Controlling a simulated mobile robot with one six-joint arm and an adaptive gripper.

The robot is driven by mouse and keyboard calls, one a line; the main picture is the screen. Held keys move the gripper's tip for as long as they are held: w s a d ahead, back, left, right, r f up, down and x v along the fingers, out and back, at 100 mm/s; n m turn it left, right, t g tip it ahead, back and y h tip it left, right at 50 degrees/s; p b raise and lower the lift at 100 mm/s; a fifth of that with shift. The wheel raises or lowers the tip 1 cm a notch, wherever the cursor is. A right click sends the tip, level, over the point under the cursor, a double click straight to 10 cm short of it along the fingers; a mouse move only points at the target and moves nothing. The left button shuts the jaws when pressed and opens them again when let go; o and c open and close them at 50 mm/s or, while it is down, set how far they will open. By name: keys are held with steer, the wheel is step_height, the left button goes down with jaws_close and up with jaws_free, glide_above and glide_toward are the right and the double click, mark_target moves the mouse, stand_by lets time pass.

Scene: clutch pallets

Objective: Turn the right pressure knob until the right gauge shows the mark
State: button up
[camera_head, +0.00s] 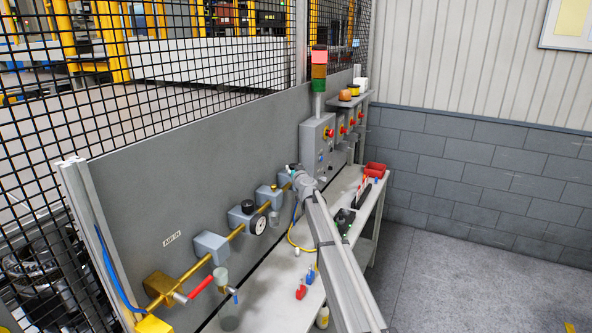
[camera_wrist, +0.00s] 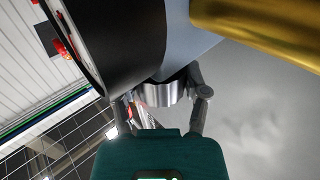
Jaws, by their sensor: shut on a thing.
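In the wrist view my gripper (camera_wrist: 167,90) has a finger on each side of a silver ribbed knob (camera_wrist: 160,95) and is shut on it. This appears to be the right pressure knob. A large dark round body (camera_wrist: 115,45), perhaps the right gauge, is right above the knob. Its dial face cannot be read. In the head view my arm reaches to the pipe line on the grey panel and hides the right knob and right gauge. Another white-faced gauge (camera_head: 258,224) with a black knob (camera_head: 248,206) above it is to the left of my arm.
A brass pipe (camera_head: 237,231) with grey blocks runs along the panel (camera_head: 150,200). A red-handled valve (camera_head: 201,287) is at its near end. A signal tower (camera_head: 319,68) and control boxes (camera_head: 318,140) stand beyond my arm. The bench holds small blue-and-red items (camera_head: 301,290).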

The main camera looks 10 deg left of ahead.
steer(key=shift+a, duration=0.15)
steer(key=o, duration=1.1)
steer(key=shift+w, duration=0.1)
steer(key=shift+o, duration=0.2)
steer(key=v, duration=1.2)
